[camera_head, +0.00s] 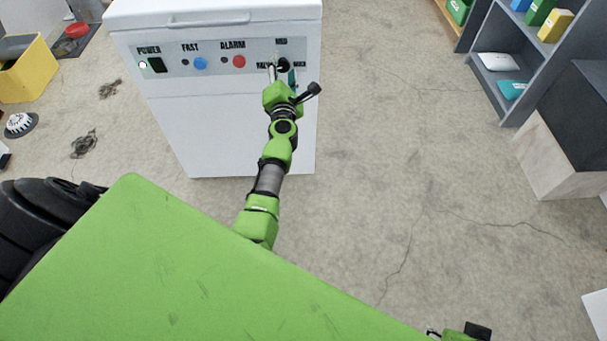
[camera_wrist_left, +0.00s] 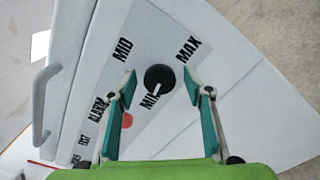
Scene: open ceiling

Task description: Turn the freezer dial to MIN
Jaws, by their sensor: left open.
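The white freezer (camera_head: 245,135) stands ahead of me, with a grey control panel on its front. Its black dial (camera_head: 284,65) is at the panel's right end, partly hidden by my left gripper (camera_head: 282,74). In the left wrist view the dial (camera_wrist_left: 159,76) has a white pointer mark directed towards the MIN label (camera_wrist_left: 149,101). The MID label (camera_wrist_left: 123,48) and MAX label (camera_wrist_left: 188,48) are on its other sides. My left gripper (camera_wrist_left: 159,77) is open, one teal finger on each side of the dial, with gaps between. My right gripper's fingers are out of view.
The panel also holds a power switch (camera_head: 157,65), a blue button (camera_head: 200,63) and a red button (camera_head: 239,62). A grey shelf (camera_head: 518,60) stands at the right, a yellow bin (camera_head: 28,75) at the left. Floor between freezer and shelf is clear.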

